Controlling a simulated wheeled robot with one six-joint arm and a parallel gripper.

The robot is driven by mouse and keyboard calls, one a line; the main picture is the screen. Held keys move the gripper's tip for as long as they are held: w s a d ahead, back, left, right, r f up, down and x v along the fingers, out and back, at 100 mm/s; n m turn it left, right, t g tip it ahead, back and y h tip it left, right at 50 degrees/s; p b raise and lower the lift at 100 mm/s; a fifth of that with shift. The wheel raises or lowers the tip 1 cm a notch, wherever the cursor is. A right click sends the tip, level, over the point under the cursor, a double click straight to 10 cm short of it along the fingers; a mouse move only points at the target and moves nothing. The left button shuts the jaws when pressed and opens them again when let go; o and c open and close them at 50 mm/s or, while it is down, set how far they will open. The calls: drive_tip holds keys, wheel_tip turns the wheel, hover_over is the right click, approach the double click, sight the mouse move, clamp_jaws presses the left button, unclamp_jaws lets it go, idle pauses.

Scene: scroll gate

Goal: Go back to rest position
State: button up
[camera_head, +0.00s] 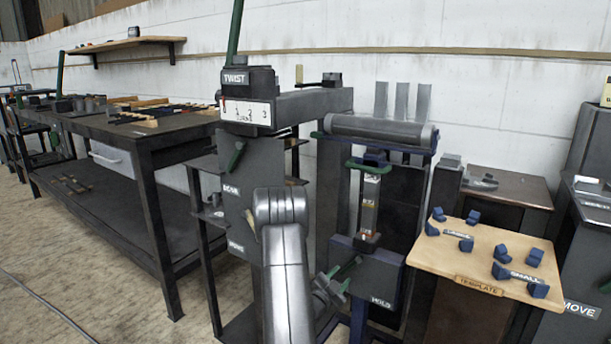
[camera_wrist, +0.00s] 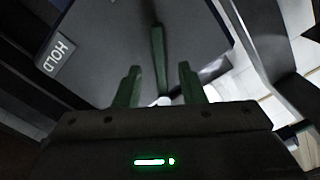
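My gripper (camera_head: 338,283) is in front of the dark HOLD panel (camera_head: 375,270), at the lower middle of the head view. In the wrist view, its two green fingers (camera_wrist: 159,84) stand apart. A green lever (camera_wrist: 158,55) on the HOLD panel (camera_wrist: 105,50) shows in the gap between them, with clear space on both sides. A small pale round part sits at the lever's lower end. My grey arm (camera_head: 285,265) rises from the bottom and hides part of the stand behind it.
The TWIST station (camera_head: 248,90) stands behind my arm, with a roller (camera_head: 380,130) and green-handled press to its right. A wooden TEMPLATE board (camera_head: 470,260) with several blue blocks is at right. A long workbench (camera_head: 150,130) stands left. Floor at lower left is mostly clear.

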sight(348, 270)
drive_tip(key=x, duration=0.3)
drive_tip(key=shift+w+d+f+b, duration=0.1)
drive_tip(key=shift+w+d+b, duration=0.1)
drive_tip(key=shift+b, duration=0.2)
drive_tip(key=shift+d+n, duration=0.15)
drive_tip(key=shift+n, duration=0.15)
drive_tip(key=shift+s+d+f+n, duration=0.2)
drive_tip(key=shift+s+d+n, duration=0.1)
drive_tip(key=shift+n, duration=0.5)
